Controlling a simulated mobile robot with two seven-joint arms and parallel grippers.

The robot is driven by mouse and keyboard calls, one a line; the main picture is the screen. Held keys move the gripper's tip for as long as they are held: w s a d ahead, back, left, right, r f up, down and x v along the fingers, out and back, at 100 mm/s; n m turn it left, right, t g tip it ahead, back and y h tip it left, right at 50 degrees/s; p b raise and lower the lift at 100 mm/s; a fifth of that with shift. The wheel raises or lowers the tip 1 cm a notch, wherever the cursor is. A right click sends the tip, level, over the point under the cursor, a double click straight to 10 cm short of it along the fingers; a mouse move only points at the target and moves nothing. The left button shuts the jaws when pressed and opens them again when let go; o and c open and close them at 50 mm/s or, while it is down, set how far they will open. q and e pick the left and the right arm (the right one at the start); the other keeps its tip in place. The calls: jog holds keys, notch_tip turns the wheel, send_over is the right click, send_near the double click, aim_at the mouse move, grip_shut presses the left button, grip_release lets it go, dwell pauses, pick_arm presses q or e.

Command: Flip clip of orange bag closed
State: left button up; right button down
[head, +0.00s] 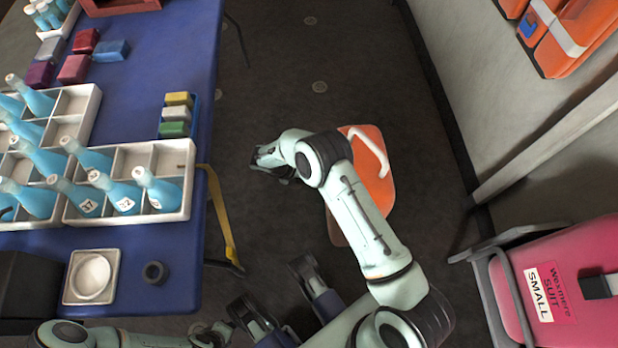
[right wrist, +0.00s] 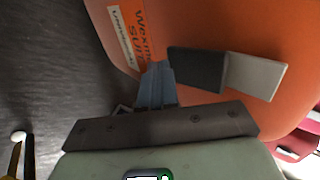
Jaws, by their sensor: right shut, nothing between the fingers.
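The orange bag (head: 376,185) stands on the dark floor right of the blue table, partly hidden by my right arm in the head view. In the right wrist view the orange bag (right wrist: 235,25) fills the upper right, with a white label. Its clip shows a dark grey part (right wrist: 195,70) beside a light grey flap (right wrist: 255,76) that sticks out to the right. My right gripper (right wrist: 156,82) is shut and empty, just left of the dark part; I cannot tell whether they touch. My left gripper (head: 222,332) is at the bottom left, too small to read.
The blue table (head: 180,60) on the left bears white crates of blue bottles (head: 125,195) and small coloured blocks. A pink bag (head: 570,255) is at the right by the wall, with another orange bag (head: 575,40) above. The floor beyond my right gripper is clear.

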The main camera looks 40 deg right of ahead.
jog(key=shift+r, duration=0.1)
pick_arm(q)
jog(key=shift+r, duration=0.1)
jog(key=shift+r+p, duration=0.3)
jog(key=shift+p, duration=0.15)
pick_arm(e)
jog(key=shift+r, duration=0.75)
pick_arm(q)
jog(key=w, duration=0.1)
jog(key=w+r, duration=0.1)
jog(key=w+r+t+p, duration=0.1)
jog(key=shift+w+d, duration=0.2)
jog(key=shift+d, duration=0.05)
pick_arm(e)
jog(key=v, duration=0.7)
jog(key=shift+a+r, duration=0.2)
